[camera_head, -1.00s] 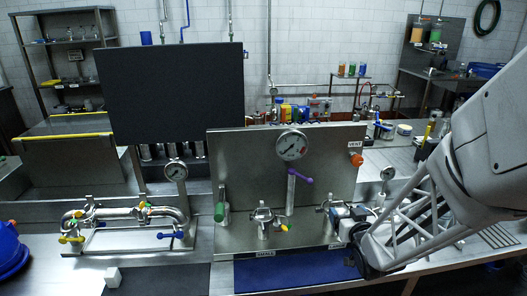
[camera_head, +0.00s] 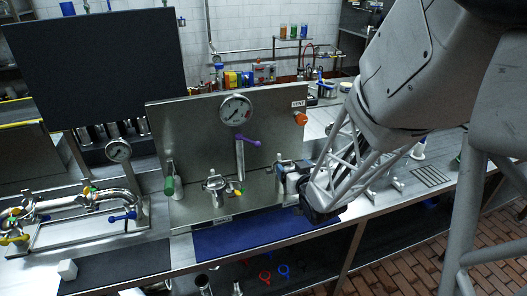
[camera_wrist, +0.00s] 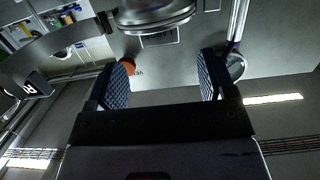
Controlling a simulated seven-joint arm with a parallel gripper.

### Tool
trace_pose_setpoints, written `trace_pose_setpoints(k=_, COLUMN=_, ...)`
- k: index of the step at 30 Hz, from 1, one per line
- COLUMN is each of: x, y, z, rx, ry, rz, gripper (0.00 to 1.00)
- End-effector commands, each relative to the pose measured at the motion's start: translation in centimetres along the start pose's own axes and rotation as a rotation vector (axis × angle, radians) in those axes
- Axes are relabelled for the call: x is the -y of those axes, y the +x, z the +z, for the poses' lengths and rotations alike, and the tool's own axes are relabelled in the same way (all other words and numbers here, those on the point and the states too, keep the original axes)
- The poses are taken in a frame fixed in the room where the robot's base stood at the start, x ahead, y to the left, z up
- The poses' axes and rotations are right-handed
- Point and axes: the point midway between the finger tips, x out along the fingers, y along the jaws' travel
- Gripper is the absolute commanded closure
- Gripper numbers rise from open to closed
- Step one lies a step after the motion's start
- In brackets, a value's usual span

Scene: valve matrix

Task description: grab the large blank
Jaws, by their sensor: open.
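I cannot pick out the large blank for certain in either view. In the wrist view a round, shiny metal part (camera_wrist: 152,14) shows at the top edge, beyond the fingers and cut off by the frame; I cannot tell if it is the blank. My gripper (camera_wrist: 165,75) is open, with nothing between its two dark ridged pads. In the head view my gripper sits low at the right side of the upright steel panel (camera_head: 190,130), beside a metal fitting, its fingers mostly hidden by my wrist.
The panel carries a gauge (camera_head: 236,110), a purple-handled valve (camera_head: 247,141), an orange knob (camera_head: 301,118) and a green handle (camera_head: 169,186). A valve with a yellow handle (camera_head: 237,191) stands before it. A blue mat (camera_head: 245,236) lies in front. Coloured rings (camera_head: 265,276) lie on a lower shelf.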

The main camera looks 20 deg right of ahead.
Motion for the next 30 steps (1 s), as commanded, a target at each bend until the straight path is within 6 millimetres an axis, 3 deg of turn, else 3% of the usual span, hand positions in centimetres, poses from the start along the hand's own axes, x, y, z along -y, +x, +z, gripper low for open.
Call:
trace_pose_setpoints(k=17, x=0.0, y=0.6, z=0.0, rx=0.0, ry=0.0, rz=0.001, gripper=0.23)
trace_pose_setpoints(k=30, x=0.1, y=4.0, z=0.1, rx=0.0, ry=0.0, rz=0.0, gripper=0.23)
